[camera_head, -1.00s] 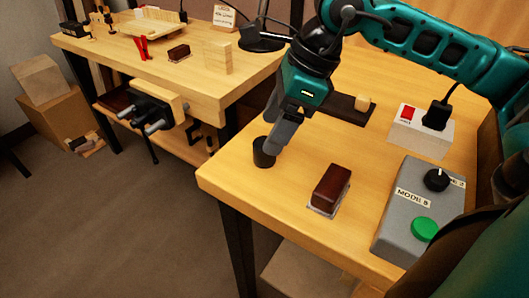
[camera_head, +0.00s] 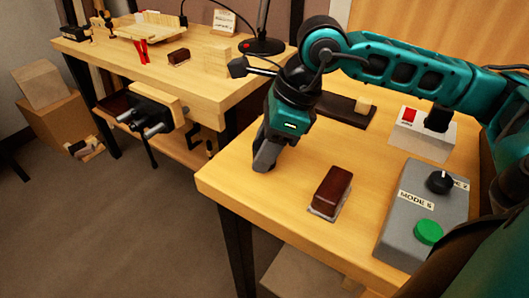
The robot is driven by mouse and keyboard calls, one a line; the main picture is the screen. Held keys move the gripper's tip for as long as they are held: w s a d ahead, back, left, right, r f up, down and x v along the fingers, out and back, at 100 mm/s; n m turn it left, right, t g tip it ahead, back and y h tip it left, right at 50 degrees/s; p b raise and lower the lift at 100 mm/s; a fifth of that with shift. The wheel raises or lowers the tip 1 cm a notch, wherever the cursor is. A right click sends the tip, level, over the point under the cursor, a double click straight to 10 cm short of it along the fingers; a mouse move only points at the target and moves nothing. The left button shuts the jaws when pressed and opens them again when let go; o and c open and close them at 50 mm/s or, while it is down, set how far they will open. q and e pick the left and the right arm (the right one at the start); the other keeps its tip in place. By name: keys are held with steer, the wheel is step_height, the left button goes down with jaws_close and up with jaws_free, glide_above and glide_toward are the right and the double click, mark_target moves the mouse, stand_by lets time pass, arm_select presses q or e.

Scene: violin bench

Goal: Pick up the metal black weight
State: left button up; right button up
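My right gripper (camera_head: 264,160) points down at the near left part of the front bench (camera_head: 235,183), with its fingers at or just above the top. The black metal weight, a small dark cylinder in the earlier frame, stood at this spot and is now hidden behind or between the fingers. I cannot tell whether the fingers are shut on it. My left gripper is not in view.
A dark red-brown block (camera_head: 332,188) lies right of the gripper. A grey control box (camera_head: 405,225) with a green button and a white box (camera_head: 422,138) with a red switch stand further right. A dark strip (camera_head: 346,111) lies behind. The rear bench (camera_head: 205,103) stands behind left.

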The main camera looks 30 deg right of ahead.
jaws_close()
steer(key=shift+r, duration=0.1)
